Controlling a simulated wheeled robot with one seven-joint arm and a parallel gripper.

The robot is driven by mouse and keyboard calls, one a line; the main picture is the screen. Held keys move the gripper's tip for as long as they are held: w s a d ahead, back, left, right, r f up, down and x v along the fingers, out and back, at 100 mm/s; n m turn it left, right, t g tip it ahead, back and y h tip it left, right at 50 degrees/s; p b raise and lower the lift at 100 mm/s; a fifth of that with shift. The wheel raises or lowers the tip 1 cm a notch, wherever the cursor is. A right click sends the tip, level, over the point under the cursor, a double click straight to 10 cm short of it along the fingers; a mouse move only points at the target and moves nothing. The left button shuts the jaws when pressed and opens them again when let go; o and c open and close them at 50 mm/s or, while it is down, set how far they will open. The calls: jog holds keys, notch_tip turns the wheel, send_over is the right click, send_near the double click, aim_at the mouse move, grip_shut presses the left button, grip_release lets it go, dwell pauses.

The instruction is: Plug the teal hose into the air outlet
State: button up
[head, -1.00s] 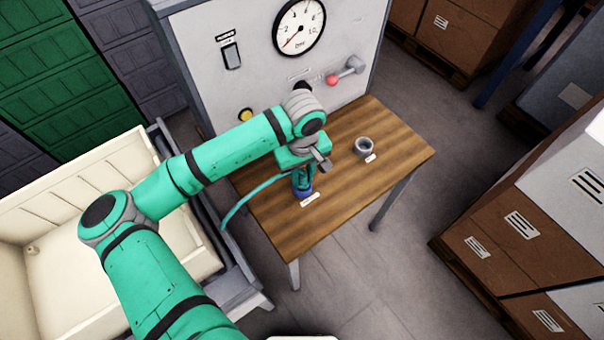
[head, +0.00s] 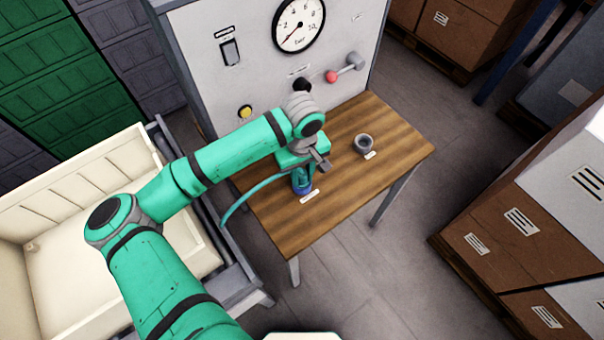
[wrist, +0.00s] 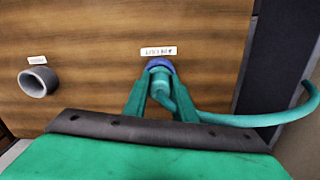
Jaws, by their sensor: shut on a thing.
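My gripper (wrist: 160,100) points down at the table, its two teal fingers shut on the end of the teal hose (wrist: 245,120). The hose end is at a blue ring-shaped holder (wrist: 161,63) beside a white label; I cannot tell how deep it sits. The hose curves off to the right in the wrist view, and to the left of my gripper in the head view (head: 250,192).
The wooden table (head: 400,150) also bears a grey round cup (head: 364,144) with a label. The panel (head: 190,60) has a gauge (head: 299,25), a red-ended lever (head: 346,68), a switch and a yellow button. A cream bin (head: 60,190) stands left, boxes right.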

jog(key=o, duration=1.2)
jog(key=shift+c, duration=0.2)
notch_tip(320, 180, up, 11)
jog(key=shift+f, duration=0.1)
jog(key=shift+d, duration=0.1)
